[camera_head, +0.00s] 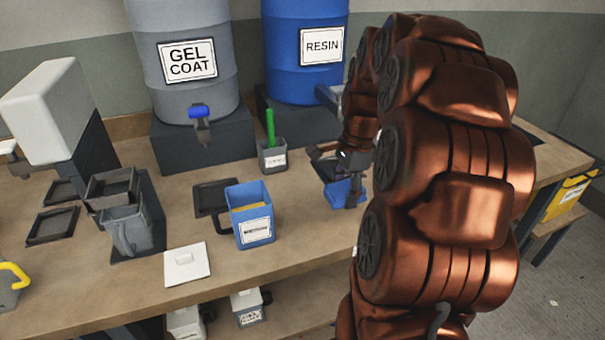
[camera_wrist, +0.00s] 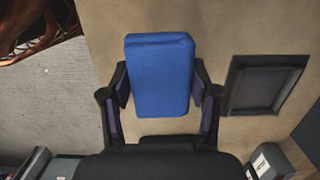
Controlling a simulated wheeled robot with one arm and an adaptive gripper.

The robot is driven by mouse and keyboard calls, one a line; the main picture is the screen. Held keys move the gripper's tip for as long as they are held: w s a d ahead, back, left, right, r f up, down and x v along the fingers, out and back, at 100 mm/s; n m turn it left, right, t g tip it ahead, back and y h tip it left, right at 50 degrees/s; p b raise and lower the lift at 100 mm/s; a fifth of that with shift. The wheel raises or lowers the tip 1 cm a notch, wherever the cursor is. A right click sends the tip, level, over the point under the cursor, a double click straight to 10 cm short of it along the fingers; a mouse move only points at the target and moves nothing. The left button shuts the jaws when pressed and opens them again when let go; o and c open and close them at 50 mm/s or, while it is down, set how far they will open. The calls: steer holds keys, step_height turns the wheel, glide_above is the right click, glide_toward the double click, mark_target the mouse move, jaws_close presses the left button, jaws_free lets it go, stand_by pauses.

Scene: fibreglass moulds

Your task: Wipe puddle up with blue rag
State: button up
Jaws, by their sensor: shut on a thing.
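The blue rag (camera_wrist: 160,75) is a thick, block-like blue pad in the middle of the wrist view. My gripper (camera_wrist: 163,90) is shut on it, with one dark finger on each side. In the head view the rag (camera_head: 343,191) shows low over the right part of the workbench, and my gripper (camera_head: 345,172) is partly hidden by my arm. I cannot tell whether the rag touches the bench top. No puddle can be made out in either view; my arm hides part of the bench.
The workbench (camera_head: 130,290) holds a blue mug (camera_head: 254,217), a grey cup (camera_head: 272,157) with a green handle, a black tray (camera_wrist: 262,85), a grey pitcher (camera_head: 127,232) and a white lid (camera_head: 187,264). Gel coat (camera_head: 188,90) and resin drums (camera_head: 290,70) stand behind. The bench edge borders grey floor (camera_wrist: 45,105).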

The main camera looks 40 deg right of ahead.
steer(key=shift+r+p, duration=0.4)
steer(key=shift+r, duration=1.25)
